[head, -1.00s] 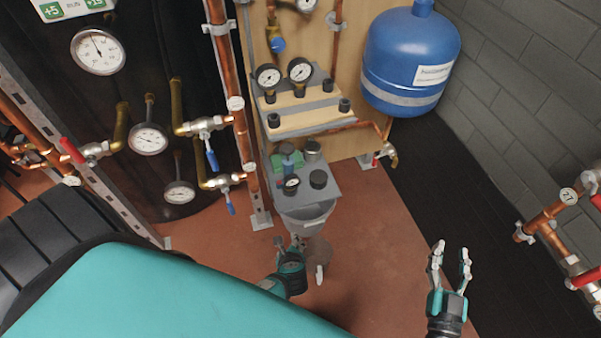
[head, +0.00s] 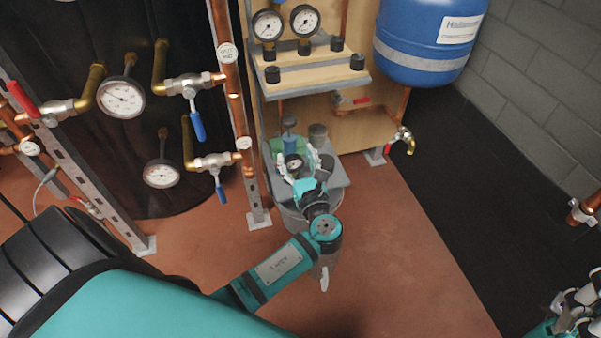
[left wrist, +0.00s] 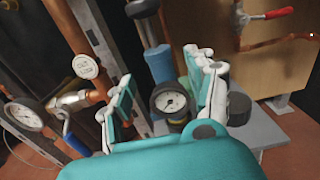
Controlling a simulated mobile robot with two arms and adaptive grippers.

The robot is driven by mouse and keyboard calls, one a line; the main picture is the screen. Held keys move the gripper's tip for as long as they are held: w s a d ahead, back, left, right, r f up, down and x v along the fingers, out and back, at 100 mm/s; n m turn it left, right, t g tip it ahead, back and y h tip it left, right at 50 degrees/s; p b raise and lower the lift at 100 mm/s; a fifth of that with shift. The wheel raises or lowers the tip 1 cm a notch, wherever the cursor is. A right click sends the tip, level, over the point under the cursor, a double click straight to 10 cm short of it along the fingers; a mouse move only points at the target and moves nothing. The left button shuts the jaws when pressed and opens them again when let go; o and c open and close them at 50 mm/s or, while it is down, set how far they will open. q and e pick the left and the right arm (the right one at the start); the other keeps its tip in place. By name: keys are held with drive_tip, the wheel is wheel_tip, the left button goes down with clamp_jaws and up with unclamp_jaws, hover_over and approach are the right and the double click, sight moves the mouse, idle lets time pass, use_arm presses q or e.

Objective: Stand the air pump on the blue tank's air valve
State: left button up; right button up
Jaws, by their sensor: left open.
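The blue tank (head: 425,40) hangs at the upper right of the head view, its top cut off. I cannot make out its air valve. A blue upright cylinder (head: 289,134), possibly the air pump, stands on the grey bench top; it shows behind the fingers in the left wrist view (left wrist: 160,62). My right gripper (head: 575,300) is partly cut off at the lower right.
The grey bench top (head: 335,180) also bears a dark round knob (left wrist: 239,108) and a grey cylinder (head: 318,136). A shelf with two gauges (head: 330,80) is above. Copper pipes (head: 230,90) rise at the left. A tap (head: 403,140) is below the tank. Open floor (head: 410,240) lies right.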

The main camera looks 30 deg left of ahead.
sight(292, 146)
use_arm(q)
drive_tip(key=p+x, duration=0.1)
drive_tip(key=x, duration=0.4)
drive_tip(key=shift+r, duration=0.1)
drive_tip(key=shift+x, duration=0.85)
drive_tip(key=shift+c, duration=0.2)
clamp_jaws()
